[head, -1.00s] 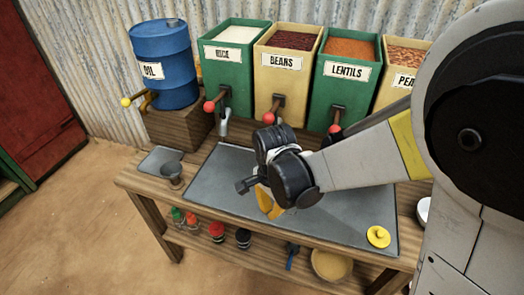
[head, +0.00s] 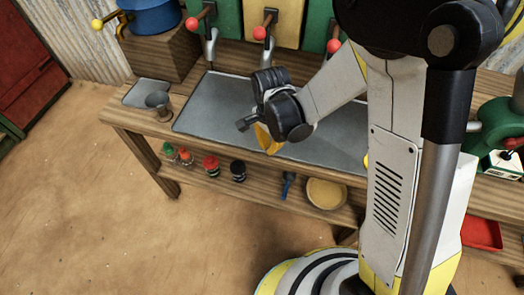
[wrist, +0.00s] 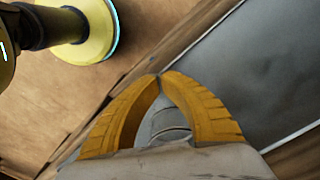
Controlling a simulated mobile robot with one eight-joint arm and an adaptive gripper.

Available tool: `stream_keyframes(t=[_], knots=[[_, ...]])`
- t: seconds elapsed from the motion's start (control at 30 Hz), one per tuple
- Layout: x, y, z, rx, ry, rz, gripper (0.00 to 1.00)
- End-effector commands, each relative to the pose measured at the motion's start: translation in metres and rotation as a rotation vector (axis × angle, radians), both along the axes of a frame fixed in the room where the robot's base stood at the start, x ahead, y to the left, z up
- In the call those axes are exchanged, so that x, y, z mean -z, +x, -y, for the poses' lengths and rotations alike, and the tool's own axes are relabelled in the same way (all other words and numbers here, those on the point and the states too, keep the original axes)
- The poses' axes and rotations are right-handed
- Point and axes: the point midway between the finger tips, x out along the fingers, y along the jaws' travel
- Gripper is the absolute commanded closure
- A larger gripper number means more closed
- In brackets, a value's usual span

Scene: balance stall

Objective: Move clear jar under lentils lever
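My gripper (head: 270,145) is over the front part of the counter's grey metal tray. In the wrist view its yellow fingers (wrist: 160,78) meet at their tips. A greyish, ringed shape (wrist: 168,125) shows between them near the palm; I cannot tell whether it is a clear jar or part of my gripper. No clear jar can be made out in the head view. The lentils lever (head: 333,46), with a red knob, is at the top, beside my arm. Its green bin (head: 312,22) is cut off by the frame, and my arm hides part of the area below.
The grey tray (head: 215,105) looks bare left of my gripper. The lower shelf holds several small capped containers (head: 211,166) and a yellowish bowl (head: 326,193). A green machine (head: 500,125) stands on the right.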

Motion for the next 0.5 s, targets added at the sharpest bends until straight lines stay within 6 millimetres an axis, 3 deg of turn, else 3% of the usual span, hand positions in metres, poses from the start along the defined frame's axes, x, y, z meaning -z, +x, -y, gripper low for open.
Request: stream_keyframes(t=[0.5], knots=[[-0.0005, 0.0065, 0.0085, 0.000, 0.000, 0.000, 1.00]])
